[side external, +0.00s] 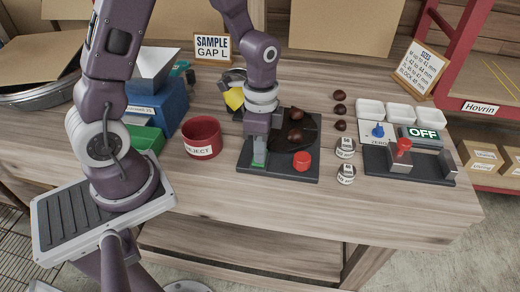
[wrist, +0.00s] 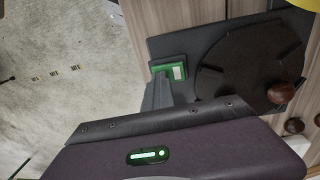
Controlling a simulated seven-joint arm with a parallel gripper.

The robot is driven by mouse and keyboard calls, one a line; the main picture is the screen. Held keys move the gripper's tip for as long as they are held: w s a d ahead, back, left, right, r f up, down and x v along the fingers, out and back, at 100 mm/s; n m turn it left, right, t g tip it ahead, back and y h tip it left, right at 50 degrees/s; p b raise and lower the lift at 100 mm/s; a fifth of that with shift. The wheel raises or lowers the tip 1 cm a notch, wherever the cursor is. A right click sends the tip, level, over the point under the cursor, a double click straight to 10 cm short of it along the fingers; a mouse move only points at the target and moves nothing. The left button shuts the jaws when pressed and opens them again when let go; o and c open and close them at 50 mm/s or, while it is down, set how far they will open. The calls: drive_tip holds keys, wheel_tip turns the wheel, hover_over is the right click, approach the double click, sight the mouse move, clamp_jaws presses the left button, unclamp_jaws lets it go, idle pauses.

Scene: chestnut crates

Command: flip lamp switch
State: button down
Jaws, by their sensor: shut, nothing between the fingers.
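My gripper (side external: 258,143) points down over the front left corner of a black base plate (side external: 283,177); its fingers are shut and empty. A green rocker-like switch (side external: 259,160) shows just below the fingers. In the wrist view the grey fingers of my gripper (wrist: 158,92) lie beside this green switch (wrist: 162,66), which has a pale patch on top. I cannot tell whether they touch. No switch is visibly labelled as the lamp's.
A red knob (side external: 302,160) sits on the plate's front. A red REJECT bin (side external: 202,137) stands left. White trays (side external: 400,112) are at the right. The front of the table is clear.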

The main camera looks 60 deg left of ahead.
drive_tip(key=shift+w+a+r, duration=0.2)
drive_tip(key=shift+w+a, duration=0.3)
drive_tip(key=shift+a, duration=0.05)
wheel_tip(320, 180, up, 14)
drive_tip(key=s+d, duration=0.1)
idle(0.3)
